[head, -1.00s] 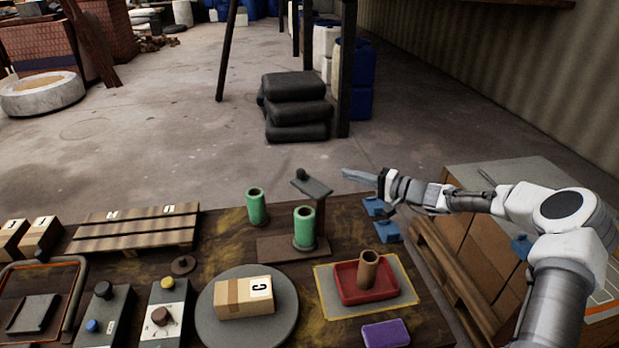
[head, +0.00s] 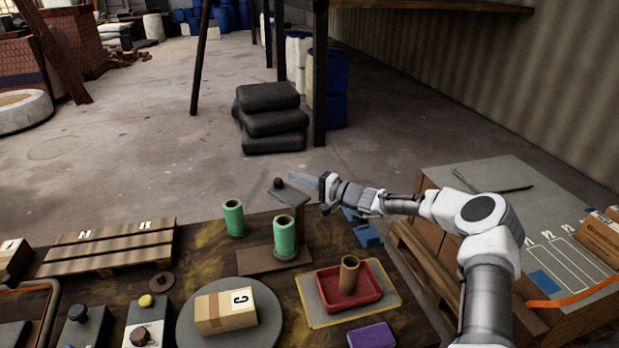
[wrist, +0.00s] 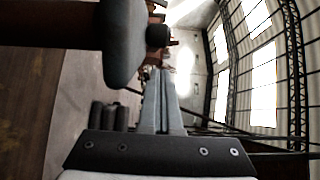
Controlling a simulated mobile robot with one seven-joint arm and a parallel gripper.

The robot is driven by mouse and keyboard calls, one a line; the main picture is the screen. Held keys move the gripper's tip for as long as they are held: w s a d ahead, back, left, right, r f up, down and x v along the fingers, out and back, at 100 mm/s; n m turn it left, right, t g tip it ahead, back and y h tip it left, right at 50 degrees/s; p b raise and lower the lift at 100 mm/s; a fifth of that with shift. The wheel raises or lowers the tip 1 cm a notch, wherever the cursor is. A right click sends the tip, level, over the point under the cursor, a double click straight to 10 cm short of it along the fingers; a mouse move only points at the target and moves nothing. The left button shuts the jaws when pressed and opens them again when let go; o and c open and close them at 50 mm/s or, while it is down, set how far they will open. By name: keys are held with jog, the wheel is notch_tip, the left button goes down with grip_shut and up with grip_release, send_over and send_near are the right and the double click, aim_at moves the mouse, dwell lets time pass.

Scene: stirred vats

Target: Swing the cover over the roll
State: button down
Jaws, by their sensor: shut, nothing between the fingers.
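Two green tube rolls stand on the bench in the head view. The right roll (head: 285,240) is on a brown base board (head: 262,262); the left roll (head: 233,218) stands just left of it. The grey cover (head: 292,195), a flat plate with a dark knob (head: 278,183), is raised behind the right roll, not over its top. In the wrist view the cover (wrist: 122,50) looms close at upper left, with its knob (wrist: 157,36) beside it. My gripper (head: 321,182) is shut and empty, just right of the cover; its fingers (wrist: 160,100) are together. I cannot tell whether they touch it.
A brown tube (head: 349,272) stands in a red tray (head: 368,286) in front. A boxed parcel (head: 225,310) lies on a round grey disc (head: 187,325). Blue blocks (head: 366,235) lie below my wrist. Crates (head: 440,235) stand at right; open floor lies behind the bench.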

aim_at(281, 185)
jog(key=shift+s+a, duration=0.6)
jog(key=shift+a, duration=0.1)
jog(key=shift+s+a+f+n+g+y+b, duration=0.1)
jog(key=shift+a+n+g+y+b, duration=0.1)
jog(key=shift+n+g+y+b, duration=0.3)
jog(key=shift+a+f+n+g+y+b, duration=0.1)
jog(key=shift+a+n+g+b, duration=0.15)
jog(key=shift+g+b, duration=0.45)
jog(key=n+g+b, duration=0.1)
jog(key=a+n+g+y+b, duration=0.1)
jog(key=b, duration=0.1)
jog(key=shift+s+f+g, duration=0.15)
jog(key=shift+s+g, duration=0.05)
jog(key=shift+g, duration=0.2)
jog(key=n+g+b, duration=0.1)
jog(key=s+a+n+g+y+b, duration=0.1)
jog(key=g+b, duration=0.1)
jog(key=shift+n+g, duration=0.25)
jog(key=shift+g, duration=0.05)
jog(key=shift+s+a+r+b, duration=0.3)
jog(key=shift+s+a+b, duration=0.25)
jog(key=shift+b, duration=0.45)
jog(key=shift+s, duration=0.1)
jog(key=shift+s+a+n+g, duration=0.2)
jog(key=shift+n+g, duration=0.2)
jog(key=shift+g, duration=0.2)
jog(key=shift+s+n+g+b, duration=0.15)
jog(key=shift+n+g+b, duration=0.15)
jog(key=shift+g+b, duration=0.15)
